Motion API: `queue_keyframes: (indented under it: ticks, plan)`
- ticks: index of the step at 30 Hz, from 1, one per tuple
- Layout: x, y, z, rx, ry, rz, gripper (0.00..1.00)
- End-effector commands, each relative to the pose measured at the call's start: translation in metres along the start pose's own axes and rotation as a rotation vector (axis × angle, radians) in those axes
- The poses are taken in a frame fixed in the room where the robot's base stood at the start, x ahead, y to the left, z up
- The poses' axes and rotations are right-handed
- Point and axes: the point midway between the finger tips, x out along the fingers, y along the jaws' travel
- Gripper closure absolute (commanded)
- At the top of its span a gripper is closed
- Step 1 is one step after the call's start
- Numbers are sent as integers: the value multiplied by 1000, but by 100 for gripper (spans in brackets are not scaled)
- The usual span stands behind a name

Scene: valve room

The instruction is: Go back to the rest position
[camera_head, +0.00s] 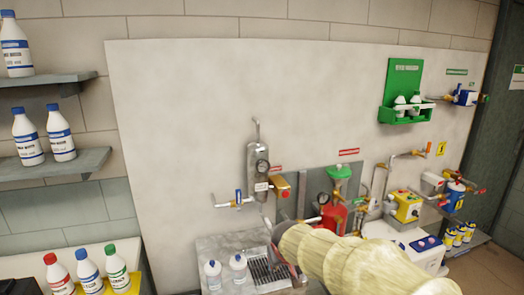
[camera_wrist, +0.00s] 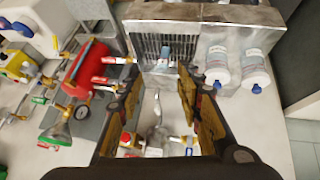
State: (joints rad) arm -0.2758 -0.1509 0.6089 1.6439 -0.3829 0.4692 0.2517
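My gripper (camera_wrist: 157,78) shows in the wrist view with its two fingers apart and a gap between them. I see nothing held in it. Beyond the fingertips are the grated metal sink (camera_wrist: 150,42) and pipework on the pale wall panel. In the head view my cream-sleeved arm reaches from the lower right toward the panel and hides most of the gripper and what lies behind it.
Two white bottles (camera_head: 225,272) stand left of the grate. A red tank (camera_head: 333,215), a yellow box (camera_head: 405,206) and valves crowd the panel right of centre. Shelves (camera_head: 45,165) with bottles are at left. A green holder (camera_head: 404,92) hangs at upper right.

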Motion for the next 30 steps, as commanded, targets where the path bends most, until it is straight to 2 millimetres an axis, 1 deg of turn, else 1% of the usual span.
queue_keyframes:
  ticks: [1, 2, 3, 5, 6, 8, 9, 11, 12, 15, 17, 19, 21, 23, 26, 30]
  plan:
    - [-22, 9, 26, 11, -47, 2, 64]
    - [-34, 13, 42, 15, -78, 1, 64]
    - [-50, 18, 64, 23, -118, -2, 64]
    - [-76, 24, 96, 39, -169, -11, 64]
    - [-94, 27, 118, 51, -201, -18, 64]
    - [-121, 29, 150, 72, -240, -32, 64]
    - [-138, 30, 172, 90, -262, -43, 64]
    - [-165, 29, 204, 120, -286, -60, 64]
    - [-181, 29, 223, 144, -295, -70, 64]
    - [-213, 26, 261, 208, -287, -86, 64]
    - [-227, 26, 273, 245, -259, -85, 64]
    - [-239, 30, 279, 273, -215, -73, 64]
    - [-251, 36, 278, 290, -173, -58, 64]
    - [-260, 42, 272, 302, -141, -45, 64]
    - [-265, 46, 272, 316, -124, -34, 64]
    - [-264, 48, 272, 320, -126, -31, 64]
